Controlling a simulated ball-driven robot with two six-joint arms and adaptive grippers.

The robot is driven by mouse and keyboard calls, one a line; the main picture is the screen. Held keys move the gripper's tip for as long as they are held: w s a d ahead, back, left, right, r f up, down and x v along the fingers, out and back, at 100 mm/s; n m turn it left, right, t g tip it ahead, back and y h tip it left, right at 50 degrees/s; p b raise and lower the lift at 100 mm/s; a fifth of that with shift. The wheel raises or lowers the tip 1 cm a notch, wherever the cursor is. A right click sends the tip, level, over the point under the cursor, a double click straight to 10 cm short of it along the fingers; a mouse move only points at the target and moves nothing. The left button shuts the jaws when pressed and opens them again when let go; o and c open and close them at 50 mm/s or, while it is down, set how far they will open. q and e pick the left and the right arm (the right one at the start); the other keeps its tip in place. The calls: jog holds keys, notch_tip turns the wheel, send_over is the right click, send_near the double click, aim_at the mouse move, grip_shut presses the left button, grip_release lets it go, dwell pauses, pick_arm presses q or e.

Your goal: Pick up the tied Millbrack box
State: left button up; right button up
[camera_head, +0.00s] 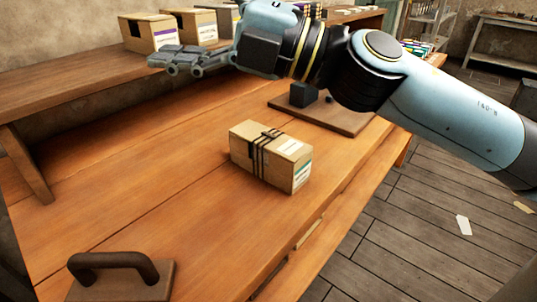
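A tan box tied with dark cord (270,160) stands on the wooden bench, near the middle of the view. It has a white label on top and a white and green label on its end; the print is too small to read. My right gripper (172,65) is at the upper left, on an arm that comes in from the right. It is well apart from the tied box, beyond it and to the left. Nothing is seen in its fingers, but their gap cannot be made out. My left gripper is not in view.
Several boxes, including a purple-labelled one (148,32), stand on a raised shelf (75,92) at the back. A board with a dark block (304,95) lies beyond the tied box. A dark-handled block (115,275) sits at the front left. The bench around the box is clear.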

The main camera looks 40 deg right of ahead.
jog(key=s+a+f+n+g, duration=0.2)
jog(key=a+f+n+g, duration=0.1)
jog(key=f+n+g, duration=0.45)
jog(key=n+g+h, duration=0.3)
jog(key=g+h, duration=0.2)
jog(key=h, duration=0.7)
send_over(279, 143)
jog(key=s, duration=0.2)
notch_tip(279, 143, down, 11)
jog(key=shift+s+f, duration=0.15)
jog(key=b+x, duration=0.1)
jog(key=x, duration=0.3)
jog(key=shift+f, duration=0.3)
jog(key=x, duration=0.3)
jog(key=b+x, duration=0.1)
jog(key=x, duration=0.2)
jog(key=shift+w+d+r, duration=0.15)
jog(key=shift+w+r, duration=0.05)
jog(key=shift+w, duration=0.15)
jog(key=shift+c, duration=0.2)
jog(key=shift+r, duration=0.1)
jog(key=c, duration=1.3)
